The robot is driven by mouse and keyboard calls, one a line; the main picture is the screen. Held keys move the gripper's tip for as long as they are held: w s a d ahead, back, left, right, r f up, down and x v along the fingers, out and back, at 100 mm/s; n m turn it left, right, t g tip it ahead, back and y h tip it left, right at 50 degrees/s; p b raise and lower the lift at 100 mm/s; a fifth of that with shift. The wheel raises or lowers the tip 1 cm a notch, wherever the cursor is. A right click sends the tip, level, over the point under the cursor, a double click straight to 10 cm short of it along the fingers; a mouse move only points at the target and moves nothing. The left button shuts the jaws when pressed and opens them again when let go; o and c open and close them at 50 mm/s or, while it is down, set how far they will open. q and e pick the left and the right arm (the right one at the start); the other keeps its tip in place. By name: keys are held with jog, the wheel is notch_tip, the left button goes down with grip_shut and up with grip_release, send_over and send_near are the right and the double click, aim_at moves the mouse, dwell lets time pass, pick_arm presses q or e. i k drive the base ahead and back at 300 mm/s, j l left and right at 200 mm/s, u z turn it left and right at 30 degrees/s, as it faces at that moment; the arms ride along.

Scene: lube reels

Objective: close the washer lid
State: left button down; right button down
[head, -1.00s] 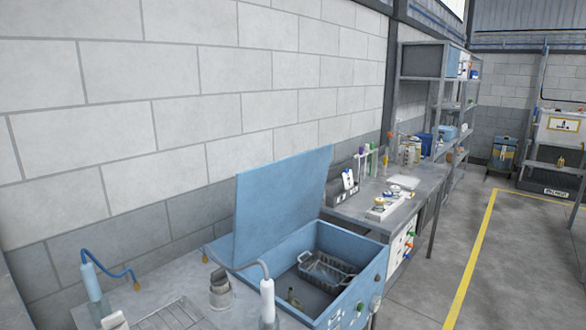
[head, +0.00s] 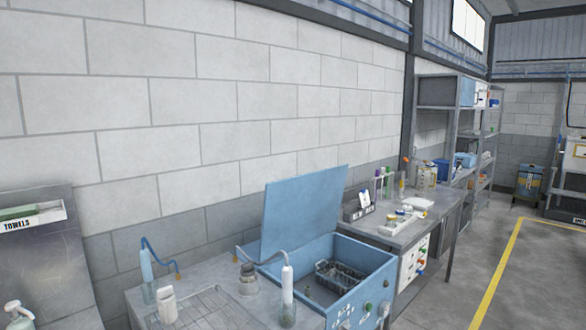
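The washer is a blue box (head: 372,283) at the lower middle of the head view. Its blue lid (head: 303,212) stands open, tilted up at the back left. A dark wire basket (head: 341,277) sits inside the open washer, with a small bottle-like item beside it. Neither of my grippers is in view.
A grey counter with a drain grid (head: 205,312), blue hoses and a dark round pot (head: 247,280) adjoins the washer on the left. A workbench (head: 425,222) with small items stands behind it on the right. A towel dispenser (head: 40,245) is at far left.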

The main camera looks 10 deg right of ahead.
aim_at(298, 210)
jog(key=u, duration=1.7)
jog(key=k+l+u, duration=0.1)
jog(key=l+u, duration=0.15)
jog(key=l, duration=0.2)
jog(key=k+l+u, duration=0.1)
jog(key=l+u, duration=0.15)
jog(key=l, duration=0.2)
jog(key=k+l, duration=0.15)
jog(key=l, duration=0.25)
jog(key=k+l, duration=0.15)
jog(key=l, duration=0.25)
jog(key=k+l, duration=0.15)
jog(key=l, duration=0.3)
jog(key=k+l, duration=0.15)
jog(key=l, duration=0.25)
jog(key=k+l, duration=0.15)
jog(key=l, duration=0.25)
